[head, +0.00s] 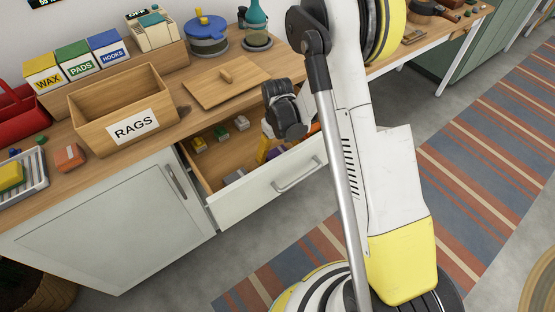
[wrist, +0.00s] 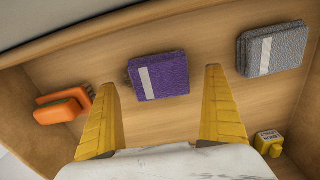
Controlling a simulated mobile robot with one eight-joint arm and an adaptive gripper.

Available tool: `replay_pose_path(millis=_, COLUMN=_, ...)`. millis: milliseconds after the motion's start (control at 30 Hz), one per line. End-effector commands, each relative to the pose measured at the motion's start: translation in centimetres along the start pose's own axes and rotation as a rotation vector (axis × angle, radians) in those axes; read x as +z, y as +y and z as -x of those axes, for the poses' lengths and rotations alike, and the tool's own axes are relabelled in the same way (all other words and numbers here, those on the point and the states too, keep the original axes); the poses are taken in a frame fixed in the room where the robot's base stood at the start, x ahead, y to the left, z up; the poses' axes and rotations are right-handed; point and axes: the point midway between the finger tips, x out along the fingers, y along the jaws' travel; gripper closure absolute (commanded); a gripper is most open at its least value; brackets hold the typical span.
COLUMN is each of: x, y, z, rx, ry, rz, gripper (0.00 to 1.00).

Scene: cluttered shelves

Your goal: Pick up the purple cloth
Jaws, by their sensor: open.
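The purple cloth (wrist: 160,75) is a folded pad with a pale stripe, lying on the floor of the open drawer (head: 268,192). A small purple patch of it shows in the head view (head: 275,154), mostly hidden by my gripper and the drawer front. My gripper (wrist: 160,79) points down into the drawer with its two yellow fingers spread. In the wrist view the cloth appears between the fingertips, with a gap on each side. I cannot tell how far above it they are. Nothing is held.
In the wrist view, an orange item (wrist: 62,106) lies left of the cloth, a grey folded cloth (wrist: 271,50) right, and a small yellow item (wrist: 268,143) lower right. Drawer walls are close. A RAGS box (head: 146,132) and a wooden lid (head: 226,82) sit on the counter above.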

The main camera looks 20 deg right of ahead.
Motion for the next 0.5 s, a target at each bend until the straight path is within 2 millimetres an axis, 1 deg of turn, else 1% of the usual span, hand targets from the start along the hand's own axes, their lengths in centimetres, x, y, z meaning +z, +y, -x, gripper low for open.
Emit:
replay_pose_path(millis=33, x=-0.02, y=-0.02, z=-1.29, rx=0.000, ry=0.000, rz=0.000, gripper=0.00)
replay_pose_path(millis=100, x=-0.01, y=-0.03, z=-1.93, rx=0.000, ry=0.000, rz=0.000, gripper=0.00)
replay_pose_path(millis=333, x=0.00, y=-0.04, z=-1.82, rx=0.000, ry=0.000, rz=0.001, gripper=0.00)
replay_pose_path(millis=367, x=0.00, y=-0.04, z=-1.81, rx=0.000, ry=0.000, rz=0.001, gripper=0.09)
replay_pose_path(millis=400, x=0.00, y=-0.04, z=-1.81, rx=0.000, ry=0.000, rz=0.001, gripper=0.21)
replay_pose_path(millis=500, x=-0.01, y=-0.05, z=-1.81, rx=0.000, ry=0.000, rz=0.001, gripper=0.49)
